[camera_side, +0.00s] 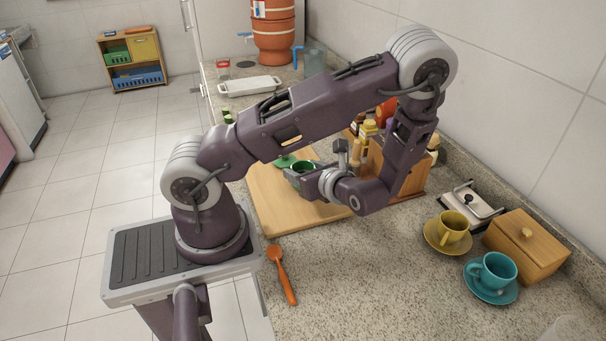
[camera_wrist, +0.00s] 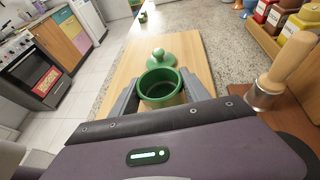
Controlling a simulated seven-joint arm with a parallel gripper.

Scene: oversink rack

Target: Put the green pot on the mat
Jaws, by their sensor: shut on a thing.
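The green pot (camera_wrist: 162,97) stands upright and without its lid between the two fingers of my gripper (camera_wrist: 160,84) in the wrist view. My gripper is shut on it, one finger on each side. In the side view the pot (camera_side: 303,165) shows at the end of my arm, over the wooden board (camera_side: 275,212), partly hidden by my gripper (camera_side: 309,177). I cannot tell whether its base touches the board. A green lid with a round knob (camera_wrist: 159,54) lies on the board just beyond the pot. I make out no mat apart from this board.
Bottles (camera_side: 368,129) and a wooden box stand right of the board. A wooden-handled utensil (camera_wrist: 285,72) is close on the right. An orange spoon (camera_side: 282,273), a yellow cup (camera_side: 453,226) and a teal cup (camera_side: 492,270) are nearer. The front counter is mostly clear.

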